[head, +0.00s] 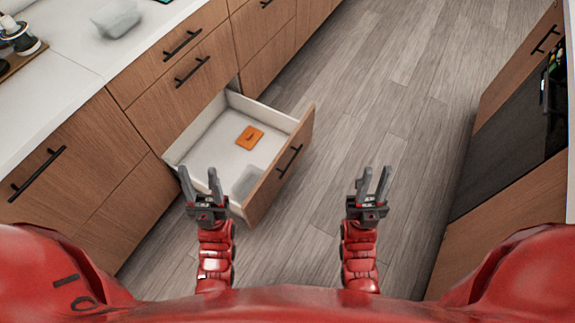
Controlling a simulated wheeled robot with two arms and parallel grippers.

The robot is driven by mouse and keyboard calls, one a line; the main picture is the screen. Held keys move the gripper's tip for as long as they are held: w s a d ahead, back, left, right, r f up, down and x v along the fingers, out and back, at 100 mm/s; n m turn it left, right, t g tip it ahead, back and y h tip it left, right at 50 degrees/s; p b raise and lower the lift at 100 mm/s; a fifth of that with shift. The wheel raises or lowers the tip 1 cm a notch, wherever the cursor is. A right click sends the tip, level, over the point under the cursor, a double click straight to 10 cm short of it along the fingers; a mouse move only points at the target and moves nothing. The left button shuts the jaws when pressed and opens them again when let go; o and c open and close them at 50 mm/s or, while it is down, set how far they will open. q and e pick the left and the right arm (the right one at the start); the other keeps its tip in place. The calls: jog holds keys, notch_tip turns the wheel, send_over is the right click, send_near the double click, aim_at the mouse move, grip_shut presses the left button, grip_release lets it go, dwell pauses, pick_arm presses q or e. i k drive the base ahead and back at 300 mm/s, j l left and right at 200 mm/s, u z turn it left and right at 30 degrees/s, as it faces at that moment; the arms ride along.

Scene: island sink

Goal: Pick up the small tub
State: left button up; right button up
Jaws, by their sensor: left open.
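A pale translucent container (117,18), which looks like a small tub, sits on the white countertop at the top left. A second pale translucent object (246,181) lies in the near right part of the open drawer (205,130); its exact shape is hard to tell. My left gripper (199,173) is open and empty, in front of the drawer's near left side in the picture. My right gripper (375,173) is open and empty over the floor, to the right of the drawer. Neither gripper touches a container.
An orange flat item (250,137) lies in the drawer. The drawer front (280,172) juts into the aisle. Dark items on a wooden board (22,45) stand on the counter at the far left. Cabinets with a dark panel (500,150) line the right. The wooden floor (390,90) between is clear.

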aim_at(116, 17)
jog(key=u, duration=0.9)
jog(key=i+j+u, duration=0.15)
jog(key=i+u, duration=0.8)
jog(key=k+l, duration=0.05)
jog(key=k, duration=0.05)
